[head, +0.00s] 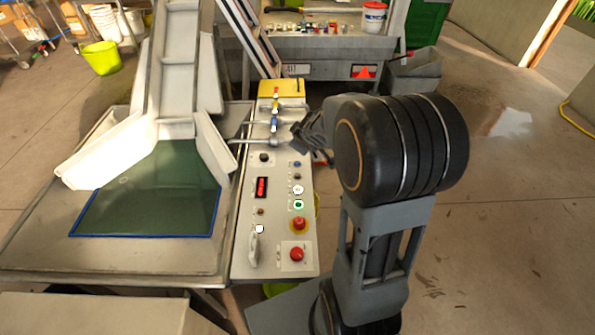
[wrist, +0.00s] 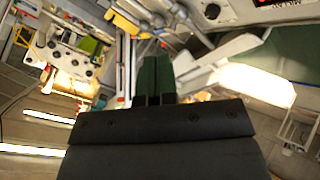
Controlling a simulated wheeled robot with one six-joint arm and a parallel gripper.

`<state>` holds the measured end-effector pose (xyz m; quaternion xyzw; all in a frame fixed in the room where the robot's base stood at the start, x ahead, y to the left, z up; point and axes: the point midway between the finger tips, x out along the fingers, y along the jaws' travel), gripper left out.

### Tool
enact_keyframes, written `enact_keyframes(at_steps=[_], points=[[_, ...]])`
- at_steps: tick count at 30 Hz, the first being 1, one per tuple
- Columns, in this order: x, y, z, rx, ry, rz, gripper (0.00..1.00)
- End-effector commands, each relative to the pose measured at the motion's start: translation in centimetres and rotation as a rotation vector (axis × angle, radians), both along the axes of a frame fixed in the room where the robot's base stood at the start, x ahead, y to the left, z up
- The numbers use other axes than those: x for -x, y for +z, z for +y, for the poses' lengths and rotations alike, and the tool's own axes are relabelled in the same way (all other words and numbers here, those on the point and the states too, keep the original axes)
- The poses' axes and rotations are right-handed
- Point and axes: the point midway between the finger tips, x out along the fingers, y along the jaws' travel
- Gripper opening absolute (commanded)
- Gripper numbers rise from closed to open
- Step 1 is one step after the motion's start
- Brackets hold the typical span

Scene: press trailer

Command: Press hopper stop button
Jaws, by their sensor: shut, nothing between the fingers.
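The control panel (head: 274,225) runs along the right side of the metal table. It carries a black knob (head: 264,157), a red display (head: 262,187), a blue button (head: 297,164), a white button (head: 298,190) and a green button (head: 298,205). The labels are too small to read, so I cannot tell which is hopper stop. My gripper (head: 308,140) is above the panel's far right edge, partly hidden by my arm. In the wrist view its fingers (wrist: 153,78) are shut and empty.
A chute (head: 180,70) descends to a blue-edged green sheet (head: 150,190) left of the panel. Levers with coloured knobs (head: 274,124) stand at the panel's far end. A trailer (head: 320,65) is behind. Open floor (head: 500,230) lies to the right.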

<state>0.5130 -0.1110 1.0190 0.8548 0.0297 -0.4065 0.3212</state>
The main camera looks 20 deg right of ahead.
Motion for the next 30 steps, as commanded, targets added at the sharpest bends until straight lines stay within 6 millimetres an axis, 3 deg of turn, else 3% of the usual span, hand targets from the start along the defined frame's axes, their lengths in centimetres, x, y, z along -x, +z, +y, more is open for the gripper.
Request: enact_keyframes(at_steps=[1, 4, 12, 18, 30], points=[[-1.6, -1.1, -0.7, 0.016, 0.075, -0.001, 0.00], [-3.8, -3.5, -1.0, 0.028, 0.235, -0.017, 0.00], [-5.3, -8.8, -0.3, -0.023, 0.526, -0.023, 0.00], [-5.2, -10.1, 0.0, -0.045, 0.589, -0.023, 0.00], [-5.2, -10.2, 0.0, -0.045, 0.591, -0.023, 0.00]])
